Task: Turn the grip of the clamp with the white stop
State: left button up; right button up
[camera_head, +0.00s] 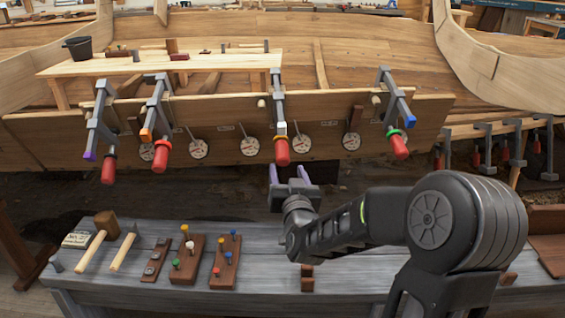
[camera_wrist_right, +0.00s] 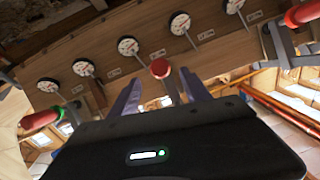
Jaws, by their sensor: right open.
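The clamp with the white stop (camera_head: 280,127) hangs on the hull plank, third from the left. Its red grip (camera_head: 283,152) points down and also shows nearly end-on in the right wrist view (camera_wrist_right: 160,68). My right gripper (camera_head: 288,173) is open, with its purple fingers just below the grip in the head view. In the wrist view the fingers (camera_wrist_right: 160,80) stand to either side of the grip's end, with nothing held. Whether they overlap the grip in depth is hard to tell. My left gripper is not in view.
Clamps with purple (camera_head: 90,156), orange (camera_head: 146,135) and green (camera_head: 393,132) stops hang on the same plank. Round dials (camera_head: 250,146) sit between them. A grey bench (camera_head: 120,280) below holds a mallet (camera_head: 104,222) and pegged blocks (camera_head: 188,262).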

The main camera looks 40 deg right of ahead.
aim_at(284, 162)
jog(key=shift+w, duration=0.1)
jog(key=x, duration=0.7)
jog(key=shift+w+d, duration=0.1)
jog(key=shift+w, duration=0.2)
grip_shut()
dwell(0.4)
